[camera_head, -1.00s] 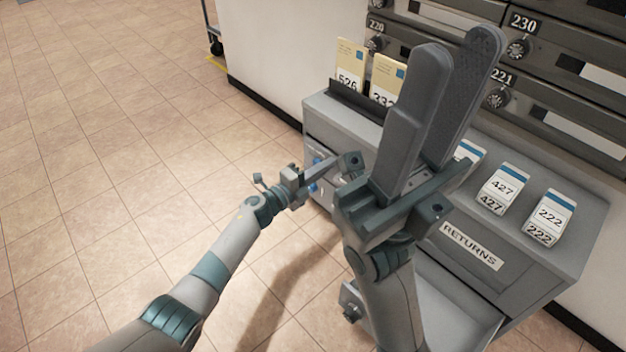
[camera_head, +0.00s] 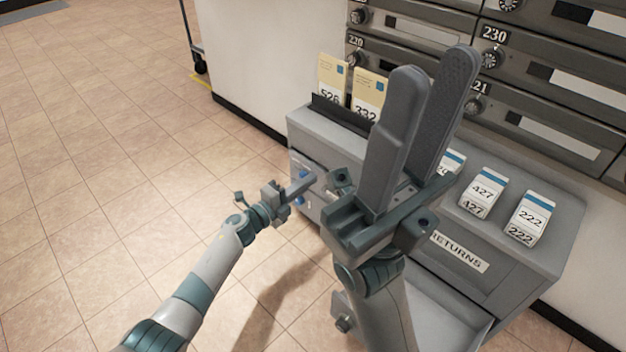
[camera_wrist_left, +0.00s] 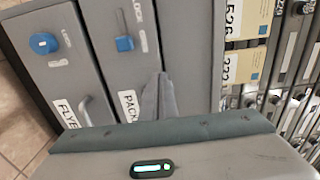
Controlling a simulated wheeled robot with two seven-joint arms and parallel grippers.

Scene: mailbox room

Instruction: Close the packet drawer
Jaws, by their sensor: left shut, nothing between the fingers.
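The packet drawer front (camera_wrist_left: 120,75) is a grey panel in the left wrist view, with a partly hidden "PACK" label, a blue slider and a "LOCK" marking. How far it stands out from the cabinet I cannot tell. My left gripper (camera_wrist_left: 160,80) is shut and empty, its fingertips over the right edge of this panel; contact is unclear. In the head view my left gripper (camera_head: 311,182) is at the left face of the grey cabinet (camera_head: 315,128). My right gripper (camera_head: 435,75) points upward, open and empty, and hides part of the cabinet.
The flyer panel (camera_wrist_left: 52,60) with a blue knob is beside the packet panel. Mailboxes (camera_head: 560,75) line the wall. Floor at left (camera_head: 100,150) is clear.

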